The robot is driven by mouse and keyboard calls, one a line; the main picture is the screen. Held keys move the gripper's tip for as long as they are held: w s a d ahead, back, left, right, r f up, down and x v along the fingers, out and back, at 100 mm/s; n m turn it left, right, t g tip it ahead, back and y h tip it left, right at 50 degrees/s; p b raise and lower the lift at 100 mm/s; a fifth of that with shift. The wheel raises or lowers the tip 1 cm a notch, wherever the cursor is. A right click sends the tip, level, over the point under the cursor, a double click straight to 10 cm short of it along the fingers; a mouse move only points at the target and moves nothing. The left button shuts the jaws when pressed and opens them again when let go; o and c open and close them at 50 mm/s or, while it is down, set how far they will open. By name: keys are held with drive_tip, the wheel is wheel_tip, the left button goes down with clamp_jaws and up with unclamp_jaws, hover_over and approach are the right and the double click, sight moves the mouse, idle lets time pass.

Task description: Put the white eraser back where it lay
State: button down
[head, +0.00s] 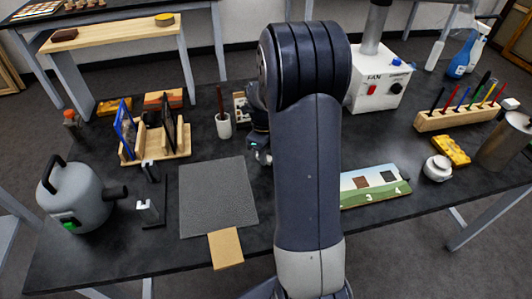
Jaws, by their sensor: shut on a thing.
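My gripper (262,152) is low over the black table, right of the grey mat's upper right corner. It is partly hidden behind my own arm. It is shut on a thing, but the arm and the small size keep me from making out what. I cannot pick out the white eraser for certain anywhere in this view. The grey mat (215,195) lies flat on the table, with a tan sheet (225,248) at its lower edge.
A white cup (223,127) and a wooden rack (160,140) stand left of my gripper. A grey kettle-like vessel (78,197) is at far left. A picture board (375,187), white fan box (378,85) and pen block (460,117) are at right. Bare tabletop lies at front right.

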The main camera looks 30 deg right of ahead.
drive_tip(key=shift+f, duration=0.15)
drive_tip(key=c, duration=1.3)
unclamp_jaws()
drive_tip(key=shift+o, duration=0.2)
wheel_tip(320, 180, up, 12)
drive_tip(key=shift+w+r, duration=0.2)
drive_tip(key=shift+w, duration=0.05)
drive_tip(key=shift+a, duration=0.1)
